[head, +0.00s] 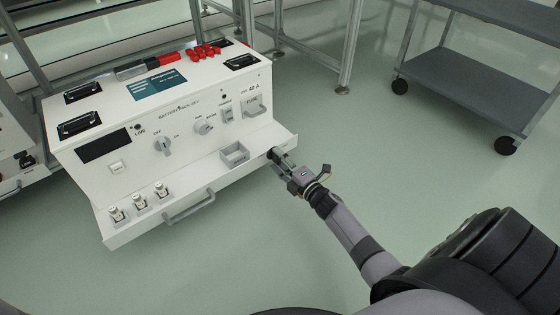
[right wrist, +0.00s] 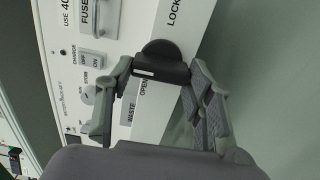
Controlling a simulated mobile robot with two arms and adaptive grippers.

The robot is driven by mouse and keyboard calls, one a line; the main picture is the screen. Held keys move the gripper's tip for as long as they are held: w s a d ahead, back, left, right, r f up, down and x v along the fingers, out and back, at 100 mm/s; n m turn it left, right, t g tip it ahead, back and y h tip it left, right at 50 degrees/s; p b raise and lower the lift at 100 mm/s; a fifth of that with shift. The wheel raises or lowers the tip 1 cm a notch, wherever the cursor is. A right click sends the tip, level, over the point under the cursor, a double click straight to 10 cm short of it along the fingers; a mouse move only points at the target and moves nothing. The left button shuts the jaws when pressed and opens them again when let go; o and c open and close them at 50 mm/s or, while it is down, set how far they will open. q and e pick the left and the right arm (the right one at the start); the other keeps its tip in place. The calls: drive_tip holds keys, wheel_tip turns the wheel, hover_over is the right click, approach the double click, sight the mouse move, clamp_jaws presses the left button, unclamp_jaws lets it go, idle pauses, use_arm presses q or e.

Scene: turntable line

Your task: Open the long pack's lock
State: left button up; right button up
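The long pack is a white box with a sloped control panel (head: 185,118), at the left and middle of the head view. Its lock is a black knob (right wrist: 165,62) near the right end of the front ledge, between printed LOCK and OPEN labels in the right wrist view. My right gripper (head: 275,155) reaches the lock from the right. In the right wrist view its fingers (right wrist: 160,72) stand on both sides of the knob and look shut on it. The knob is mostly hidden in the head view. My left gripper is not in view.
A grey handle (head: 189,207) projects from the front. Red parts (head: 203,51) lie on top. A grey wheeled cart (head: 480,85) stands back right. The floor between is clear.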

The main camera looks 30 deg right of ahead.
drive_tip(key=o, duration=0.5)
drive_tip(key=shift+c, duration=0.2)
drive_tip(key=s, duration=1.2)
drive_tip(key=shift+d, duration=0.45)
